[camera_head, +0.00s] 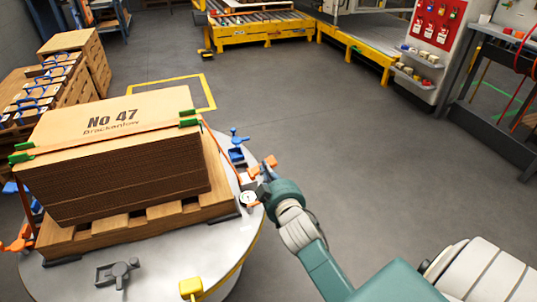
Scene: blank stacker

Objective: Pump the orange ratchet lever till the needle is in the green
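My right gripper (264,177) is at the right edge of the round grey table. An orange part, which looks like the ratchet lever (269,161), shows right at its fingers. The fingers are small and partly hidden by the wrist, so I cannot tell whether they are shut on it. A small white round gauge (248,198) sits just left of my wrist; its needle and green zone are too small to read. An orange strap (105,134) with green corner pieces runs over the stack of cardboard blanks (125,165). My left gripper is not in view.
The stack stands on a wooden pallet (140,222) on the round table (190,258). A blue clamp (237,146), a grey clamp (118,274) and a yellow block (191,288) sit around its edge. More orange parts (18,240) are at left. Open floor lies to the right.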

